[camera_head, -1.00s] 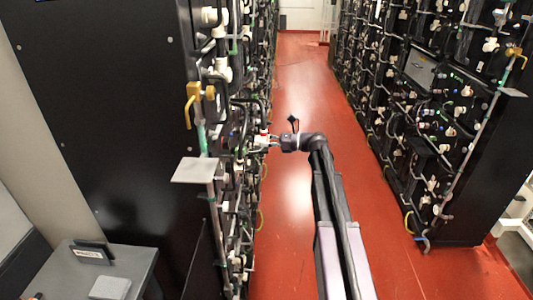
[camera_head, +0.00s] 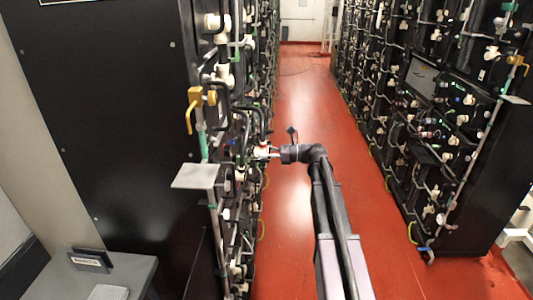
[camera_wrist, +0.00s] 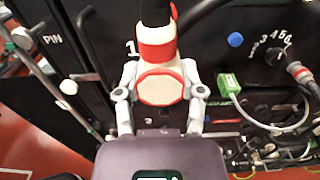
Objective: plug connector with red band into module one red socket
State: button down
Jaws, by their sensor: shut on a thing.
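The white connector with the red band (camera_wrist: 158,78) is between the fingers of my gripper (camera_wrist: 159,92) in the wrist view. Its red-rimmed end faces the camera, and a thick black cable runs up from it. My gripper is shut on it, in front of a black panel (camera_wrist: 205,45) marked "1". The connector hides the panel behind it, so I cannot make out the red socket or tell whether the connector touches it. In the head view, my gripper (camera_head: 276,152) holds the white connector (camera_head: 262,151) close against the left rack's aisle face.
A blue round fitting (camera_wrist: 235,39), a green plug (camera_wrist: 229,84) and a grey-and-red cable connector (camera_wrist: 297,71) sit right of the held connector. A metal plate (camera_head: 198,176) juts from the left rack. The red floor aisle (camera_head: 300,100) is clear ahead.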

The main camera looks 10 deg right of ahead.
aim_at(251, 151)
jog(key=shift+x, duration=2.4)
jog(key=shift+x, duration=1.85)
dwell(0.7)
jog(key=shift+c, duration=0.6)
grip_release()
jog(key=shift+a, duration=0.1)
jog(key=v, duration=1.2)
jog(key=shift+w, duration=0.1)
grip_shut()
